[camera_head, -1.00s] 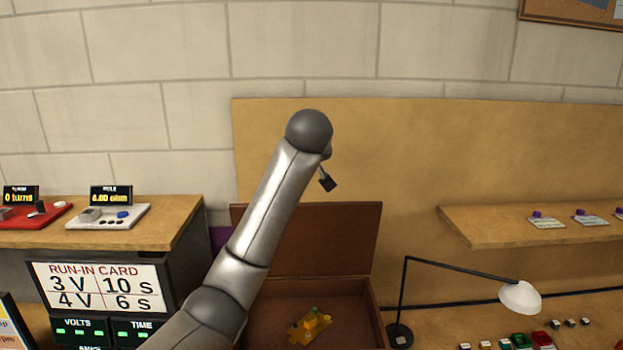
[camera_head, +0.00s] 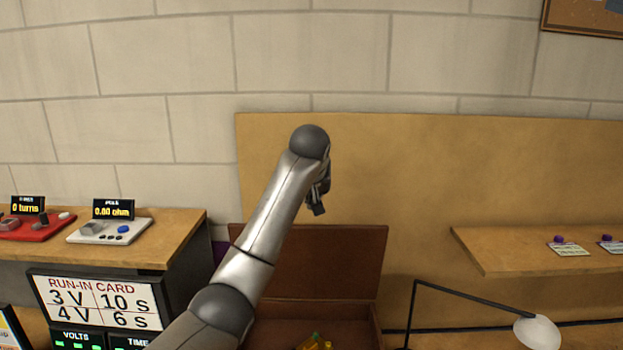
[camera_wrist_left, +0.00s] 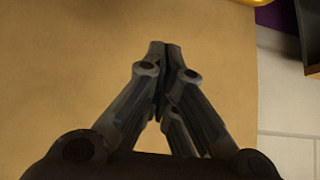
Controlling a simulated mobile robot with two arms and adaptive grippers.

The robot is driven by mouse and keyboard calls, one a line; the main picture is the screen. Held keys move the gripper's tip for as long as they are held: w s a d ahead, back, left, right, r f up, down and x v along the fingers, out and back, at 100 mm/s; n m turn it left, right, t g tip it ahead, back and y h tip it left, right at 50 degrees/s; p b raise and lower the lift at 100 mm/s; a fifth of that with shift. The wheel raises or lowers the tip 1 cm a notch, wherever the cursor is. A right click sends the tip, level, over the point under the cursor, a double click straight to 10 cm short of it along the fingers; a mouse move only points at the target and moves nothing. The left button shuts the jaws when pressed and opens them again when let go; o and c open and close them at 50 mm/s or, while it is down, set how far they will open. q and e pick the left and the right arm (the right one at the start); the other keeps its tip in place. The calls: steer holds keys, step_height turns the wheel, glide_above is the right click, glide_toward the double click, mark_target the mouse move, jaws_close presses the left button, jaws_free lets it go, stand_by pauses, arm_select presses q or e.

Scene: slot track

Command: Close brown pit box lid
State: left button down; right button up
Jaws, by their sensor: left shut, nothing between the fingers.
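The brown pit box (camera_head: 283,335) stands open at the bottom middle of the head view, cut off by the lower edge. Its lid (camera_head: 335,262) stands raised at the back, partly hidden behind my left arm. A yellow toy-like thing (camera_head: 316,343) lies inside the box. My left gripper (camera_head: 318,208) is above the lid's top edge and looks apart from it. In the left wrist view my left gripper (camera_wrist_left: 164,48) has its fingers together and empty, with a plain tan surface behind them. My right gripper is not in view.
A black lamp with a white shade (camera_head: 537,331) stands right of the box. A shelf (camera_head: 490,250) juts out at the right. The run-in card display (camera_head: 98,298) and a wooden bench top (camera_head: 170,238) are at the left.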

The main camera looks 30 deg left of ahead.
arm_select(q)
steer(key=shift+s+d+f+p, duration=0.25)
steer(key=shift+s+f, duration=0.05)
steer(key=shift+s, duration=0.25)
steer(key=shift+s+d+f+p, duration=0.2)
steer(key=shift+s+f+p, duration=0.05)
steer(key=shift+s, duration=0.35)
steer(key=shift+s+d+f+p, duration=0.25)
steer(key=shift+s+f, duration=0.05)
steer(key=shift+s, duration=0.25)
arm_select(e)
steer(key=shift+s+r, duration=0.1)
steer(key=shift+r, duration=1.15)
arm_select(q)
steer(key=shift+s, duration=0.1)
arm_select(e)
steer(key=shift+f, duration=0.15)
